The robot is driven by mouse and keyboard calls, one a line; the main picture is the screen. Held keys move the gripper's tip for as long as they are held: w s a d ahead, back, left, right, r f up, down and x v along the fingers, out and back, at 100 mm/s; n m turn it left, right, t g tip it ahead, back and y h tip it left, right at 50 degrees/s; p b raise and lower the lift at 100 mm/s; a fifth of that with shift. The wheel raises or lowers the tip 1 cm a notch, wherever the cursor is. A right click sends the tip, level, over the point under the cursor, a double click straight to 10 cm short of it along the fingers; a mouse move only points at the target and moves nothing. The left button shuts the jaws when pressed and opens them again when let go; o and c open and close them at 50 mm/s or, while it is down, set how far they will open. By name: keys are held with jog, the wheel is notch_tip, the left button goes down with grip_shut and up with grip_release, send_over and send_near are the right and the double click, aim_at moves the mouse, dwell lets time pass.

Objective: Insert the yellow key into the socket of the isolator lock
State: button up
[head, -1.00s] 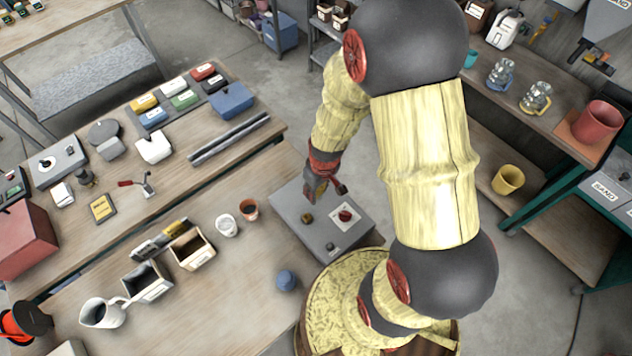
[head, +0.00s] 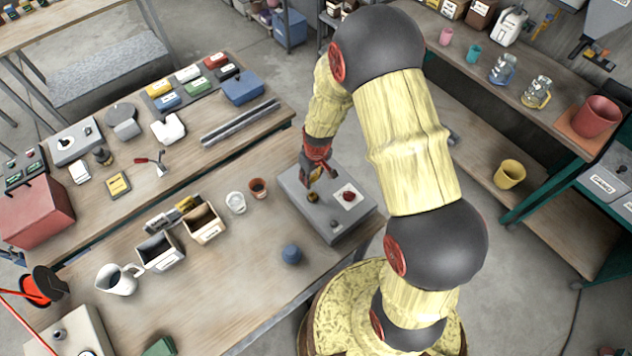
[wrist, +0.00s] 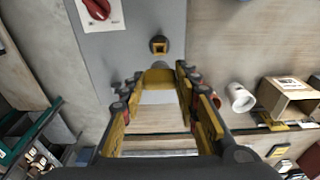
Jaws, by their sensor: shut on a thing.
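The isolator lock is a grey box (head: 300,204) on the bench, with a red rotary knob (head: 348,196) on a white plate. Its brass-coloured socket (head: 312,198) also shows in the wrist view (wrist: 159,45) as a dark ring with a yellow square centre. My gripper (head: 312,182) is over the left part of the box, close to the socket. In the wrist view my gripper (wrist: 157,86) has both fingers around a small tan-yellow piece (wrist: 158,74), apparently the yellow key. This piece lies just below the socket in the picture; whether they touch is unclear. The key's tip is hidden.
A small dark button (head: 334,224) is on the box. A terracotta cup (head: 258,187), a white cup (head: 236,203), open bins (head: 203,222) and a blue knob-like object (head: 291,253) stand left of or before it. The bench between is clear.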

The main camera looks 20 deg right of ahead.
aim_at(313, 182)
jog(key=shift+w+f, duration=0.1)
jog(key=shift+w, duration=0.05)
jog(key=shift+s, duration=0.2)
jog(key=shift+w+f+b, duration=0.1)
jog(key=shift+f+b, duration=2.65)
jog(key=shift+f, duration=0.1)
jog(key=shift+b, duration=0.6)
jog(key=shift+f+b, duration=1.35)
jog(key=shift+f, duration=0.15)
jog(key=o, duration=1.2)
